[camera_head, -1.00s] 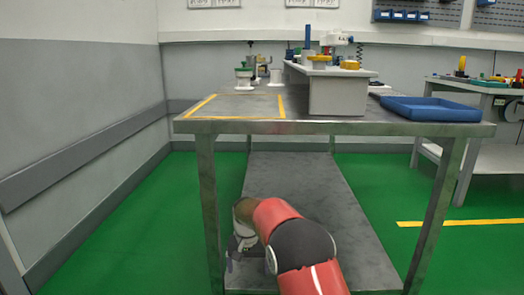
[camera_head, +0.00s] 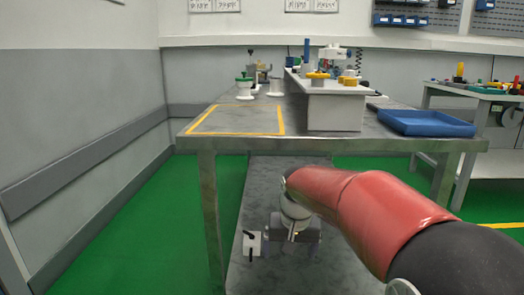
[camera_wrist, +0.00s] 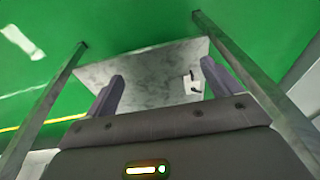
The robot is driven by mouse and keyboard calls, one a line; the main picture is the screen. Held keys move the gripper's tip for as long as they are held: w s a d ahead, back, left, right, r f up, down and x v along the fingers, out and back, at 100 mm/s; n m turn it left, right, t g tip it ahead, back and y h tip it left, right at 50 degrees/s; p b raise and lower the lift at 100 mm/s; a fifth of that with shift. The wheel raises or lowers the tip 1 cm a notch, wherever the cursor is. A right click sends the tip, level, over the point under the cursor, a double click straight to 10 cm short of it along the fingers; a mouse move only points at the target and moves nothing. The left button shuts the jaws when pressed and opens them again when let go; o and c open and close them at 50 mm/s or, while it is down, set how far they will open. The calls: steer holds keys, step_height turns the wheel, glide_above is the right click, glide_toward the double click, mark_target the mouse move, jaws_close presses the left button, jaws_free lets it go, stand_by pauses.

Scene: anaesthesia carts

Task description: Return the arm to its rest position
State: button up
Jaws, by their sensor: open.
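My red arm reaches in from the right in the head view, and my gripper (camera_head: 283,240) hangs in front of the table (camera_head: 335,145), below its top and over the grey lower shelf (camera_head: 285,185). In the wrist view my gripper (camera_wrist: 162,72) is open, its two dark fingers apart. Nothing is held between them. The shelf (camera_wrist: 145,70) shows beyond the fingers. A small white piece with dark marks (camera_wrist: 192,86) appears near the right finger; I cannot tell whether it touches it.
The tabletop carries a yellow-taped area (camera_head: 240,132), a grey raised box (camera_head: 336,113) and a blue tray (camera_head: 426,123). The front table leg (camera_head: 211,215) stands left of my gripper. Open green floor (camera_head: 120,225) lies to the left. A second table stands right.

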steer(key=s+d+r+t+p, duration=0.1)
steer(key=s+d+r+p, duration=0.1)
steer(key=s, duration=1)
steer(key=s+d+r+t+p, duration=0.2)
steer(key=s+d+r, duration=0.3)
steer(key=s, duration=0.7)
steer(key=shift+s+d+p, duration=0.2)
steer(key=shift+d+p, duration=0.3)
steer(key=shift+d, duration=0.35)
steer(key=shift+r, duration=0.15)
